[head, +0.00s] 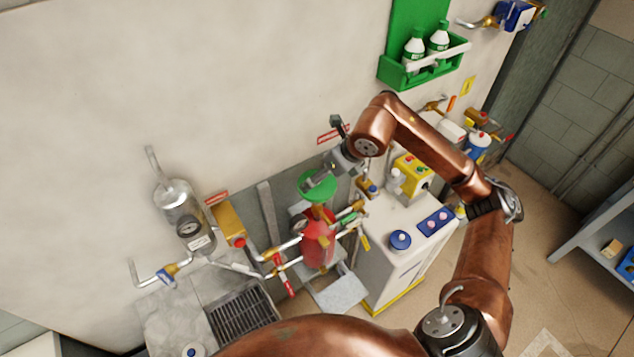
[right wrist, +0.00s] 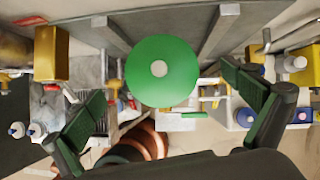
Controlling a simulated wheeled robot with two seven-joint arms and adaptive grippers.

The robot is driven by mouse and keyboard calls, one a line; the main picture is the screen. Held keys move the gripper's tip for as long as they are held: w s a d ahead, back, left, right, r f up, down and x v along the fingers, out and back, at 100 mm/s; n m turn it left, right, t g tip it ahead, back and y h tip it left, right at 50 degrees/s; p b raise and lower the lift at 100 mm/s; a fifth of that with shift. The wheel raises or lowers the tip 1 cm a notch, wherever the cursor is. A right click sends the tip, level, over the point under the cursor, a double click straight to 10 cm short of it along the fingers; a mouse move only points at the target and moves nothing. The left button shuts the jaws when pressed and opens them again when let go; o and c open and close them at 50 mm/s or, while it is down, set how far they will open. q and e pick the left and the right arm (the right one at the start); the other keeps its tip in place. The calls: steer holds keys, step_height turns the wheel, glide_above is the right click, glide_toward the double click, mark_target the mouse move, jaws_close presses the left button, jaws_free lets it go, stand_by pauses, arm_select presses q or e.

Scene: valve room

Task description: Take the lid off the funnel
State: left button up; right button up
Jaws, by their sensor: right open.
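The funnel's lid (right wrist: 161,70) shows in the right wrist view as a flat green disc with a pale round spot at its centre. In the head view the green top (head: 316,187) sits above a red tank (head: 318,246); I cannot separate lid from funnel there. My right gripper (right wrist: 168,98) is open, with its dark green finger pads apart on the left and right of the disc. My left gripper is not in view.
Pipes and valves surround the red tank. A white cabinet (head: 387,262) with a blue knob (head: 400,239) and button panel stands to its right. A steel vessel (head: 178,203) is at the left. A green shelf (head: 402,79) with bottles hangs on the wall.

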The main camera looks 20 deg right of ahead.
steer(key=p+x, duration=0.1)
steer(key=x, duration=0.3)
steer(key=shift+w+a+f, duration=0.1)
steer(key=shift+w+f, duration=0.25)
steer(key=shift+f, duration=0.2)
steer(key=c, duration=1.2)
